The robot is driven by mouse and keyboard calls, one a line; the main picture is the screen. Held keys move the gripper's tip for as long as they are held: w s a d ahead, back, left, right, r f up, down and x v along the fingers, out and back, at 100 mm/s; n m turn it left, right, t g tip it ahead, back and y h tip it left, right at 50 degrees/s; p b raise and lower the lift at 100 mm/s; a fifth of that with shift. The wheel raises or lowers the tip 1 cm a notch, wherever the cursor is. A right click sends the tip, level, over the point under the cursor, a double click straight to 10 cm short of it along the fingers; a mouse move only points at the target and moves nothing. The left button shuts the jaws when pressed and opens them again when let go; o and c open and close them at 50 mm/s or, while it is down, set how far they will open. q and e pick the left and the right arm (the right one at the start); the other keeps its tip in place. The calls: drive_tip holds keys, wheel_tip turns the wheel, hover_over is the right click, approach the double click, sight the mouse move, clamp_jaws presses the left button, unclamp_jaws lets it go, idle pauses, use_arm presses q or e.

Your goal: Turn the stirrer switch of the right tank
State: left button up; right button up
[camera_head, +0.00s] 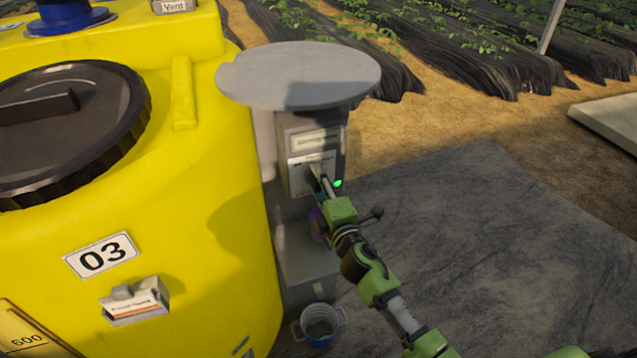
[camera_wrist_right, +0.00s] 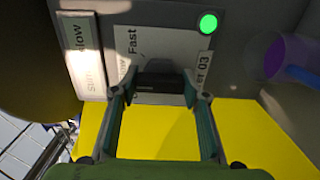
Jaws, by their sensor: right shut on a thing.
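The stirrer switch is a dark knob (camera_wrist_right: 160,83) on a grey control box (camera_head: 297,133) beside the yellow tank marked 03 (camera_head: 235,255). A white plate behind the knob reads "Fast" and part of "Slow", and a label ending in "er 03" sits by it. My right gripper (camera_head: 318,175) reaches the front of the box. In the wrist view its two fingers (camera_wrist_right: 160,88) are shut on the knob, one on each side. The knob's exact pointing direction is hard to tell. In the head view the fingers hide most of the knob. My left gripper is not in view.
A green lamp (camera_wrist_right: 208,22) glows on the box. A round grey cover (camera_head: 300,68) overhangs it. A purple container (camera_wrist_right: 290,58) stands below, and a bucket (camera_head: 320,328) is on the ground. Dark ground mat (camera_head: 500,250) is clear to the right.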

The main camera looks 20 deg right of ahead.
drive_tip(key=o, duration=1.1)
drive_tip(key=s, duration=1.2)
drive_tip(key=shift+d, duration=0.15)
